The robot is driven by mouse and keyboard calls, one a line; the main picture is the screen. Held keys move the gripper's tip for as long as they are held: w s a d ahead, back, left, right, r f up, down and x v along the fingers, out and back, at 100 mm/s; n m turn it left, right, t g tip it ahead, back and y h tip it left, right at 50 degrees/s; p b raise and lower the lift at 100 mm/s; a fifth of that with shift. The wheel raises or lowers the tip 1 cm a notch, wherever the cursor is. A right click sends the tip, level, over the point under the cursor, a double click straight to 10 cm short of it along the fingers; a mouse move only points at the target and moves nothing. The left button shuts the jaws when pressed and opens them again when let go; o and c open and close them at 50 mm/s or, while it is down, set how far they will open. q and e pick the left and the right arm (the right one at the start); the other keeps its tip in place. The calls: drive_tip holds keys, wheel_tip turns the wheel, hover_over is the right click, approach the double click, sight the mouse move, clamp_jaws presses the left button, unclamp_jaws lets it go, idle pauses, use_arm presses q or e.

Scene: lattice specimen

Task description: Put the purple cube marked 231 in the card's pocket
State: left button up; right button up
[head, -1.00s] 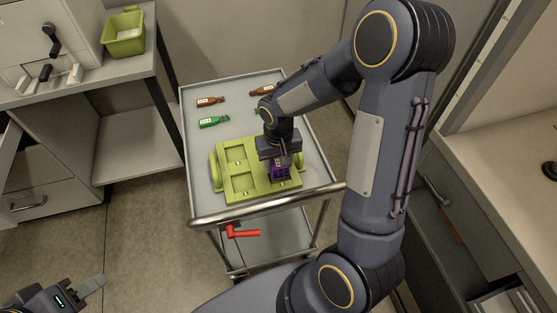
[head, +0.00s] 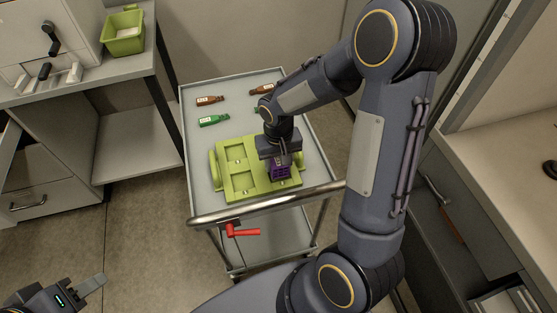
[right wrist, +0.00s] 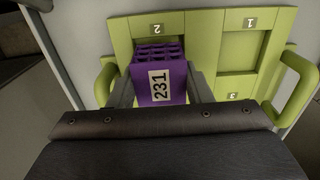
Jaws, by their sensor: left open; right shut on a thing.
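The purple lattice cube (head: 281,173) is held in my right gripper (head: 279,161). In the right wrist view the cube (right wrist: 157,82) shows its white label 231, between the two fingers. It is at the pocket labelled 2 of the green pocketed board (head: 241,188), at the near right in the head view. I cannot tell whether its bottom is inside the pocket or just above it. In the right wrist view the board (right wrist: 190,22) shows labels 1, 2 and 3. My left gripper (head: 92,287) is open and empty at the lower left, away from the cart.
The board stands on a grey cart (head: 200,155) with a front rail. A green bin (head: 124,40) is on the left bench.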

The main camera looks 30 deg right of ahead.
sight(278, 161)
drive_tip(key=shift+f+b, duration=0.85)
drive_tip(key=shift+f, duration=0.1)
idle(0.6)
drive_tip(key=o, duration=1.5)
drive_tip(key=shift+c, duration=0.2)
drive_tip(key=shift+r, duration=0.15)
drive_tip(key=shift+r+p, duration=2)
drive_tip(key=shift+r, duration=0.45)
wheel_tip(278, 161, up, 8)
